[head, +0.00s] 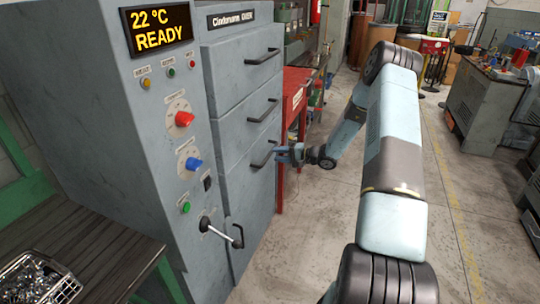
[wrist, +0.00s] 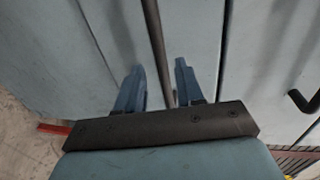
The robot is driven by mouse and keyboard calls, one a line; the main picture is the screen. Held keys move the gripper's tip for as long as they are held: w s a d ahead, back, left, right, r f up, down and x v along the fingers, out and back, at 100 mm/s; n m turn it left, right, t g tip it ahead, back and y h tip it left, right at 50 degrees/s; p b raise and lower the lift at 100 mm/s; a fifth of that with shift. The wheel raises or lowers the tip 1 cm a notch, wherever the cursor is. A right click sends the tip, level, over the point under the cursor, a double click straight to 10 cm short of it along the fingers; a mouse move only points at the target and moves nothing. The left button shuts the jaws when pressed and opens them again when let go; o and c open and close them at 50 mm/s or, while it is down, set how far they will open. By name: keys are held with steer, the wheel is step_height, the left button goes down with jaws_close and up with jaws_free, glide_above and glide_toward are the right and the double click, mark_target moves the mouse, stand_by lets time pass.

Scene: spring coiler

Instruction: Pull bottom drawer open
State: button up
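The blue-grey oven cabinet (head: 238,88) has drawers stacked on its front, each with a black bar handle. The third handle down (head: 261,160) is on the drawer front (head: 247,180) beside my gripper (head: 289,154). In the wrist view, my gripper (wrist: 158,88) has its two blue fingers apart. A dark bar (wrist: 155,40), which looks like this handle, passes between the fingers. I cannot tell whether either finger touches it. The drawers look closed.
The control panel (head: 165,120) with knobs and a lever (head: 218,231) is at the left. A red bench (head: 296,90) stands behind the gripper. Open concrete floor (head: 310,230) lies right of the cabinet. A workbench (head: 485,105) stands far right.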

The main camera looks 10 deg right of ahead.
mark_target(270, 152)
steer(key=shift+x, duration=2.35)
steer(key=shift+c, duration=0.3)
jaws_close()
